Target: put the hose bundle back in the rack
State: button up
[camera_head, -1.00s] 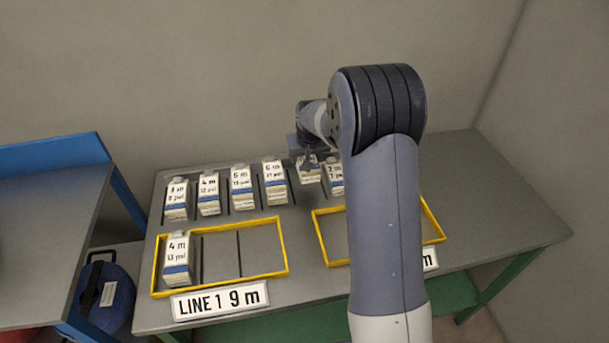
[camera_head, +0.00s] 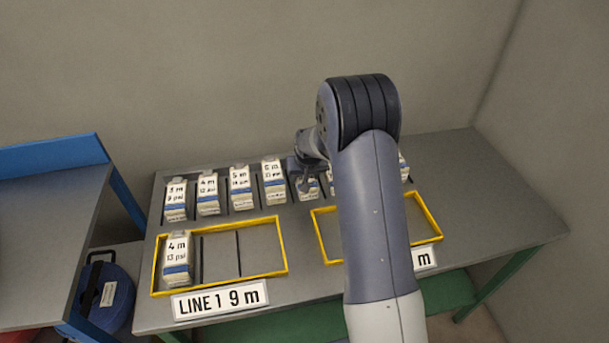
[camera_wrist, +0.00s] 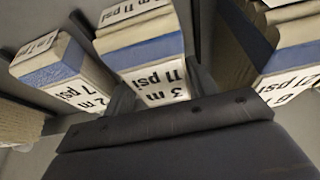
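The hose bundles are white cartons with a blue band. My gripper (camera_head: 308,184) is at the rack row (camera_head: 225,200) at the back of the bench. It is shut on the bundle labelled 3 m 11 psi (camera_wrist: 160,82), with dark fingers close on both sides of it. In the head view this bundle (camera_head: 312,190) sits low, in line with the row, right of the 6 m bundle (camera_head: 273,180). In the wrist view the 2 m 7 psi bundle (camera_wrist: 60,70) and the 6 m bundle (camera_wrist: 290,60) flank it. Its base is hidden.
A yellow-framed tray (camera_head: 286,250) holds one 4 m 13 psi bundle (camera_head: 177,260), behind a LINE 1 9 m sign (camera_head: 220,299). Another yellow-framed tray (camera_head: 325,245) is partly hidden by my arm. A bundle (camera_head: 403,167) shows right of my arm. The bench's right side is clear.

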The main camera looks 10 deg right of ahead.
jog(key=o, duration=0.4)
jog(key=shift+c, duration=0.2)
jog(key=shift+r, duration=0.1)
jog(key=shift+r+p, duration=0.2)
jog(key=shift+p, duration=0.1)
jog(key=b+v, duration=0.1)
jog(key=v, duration=1)
jog(key=shift+s+r, duration=0.15)
jog(key=shift+r, duration=0.2)
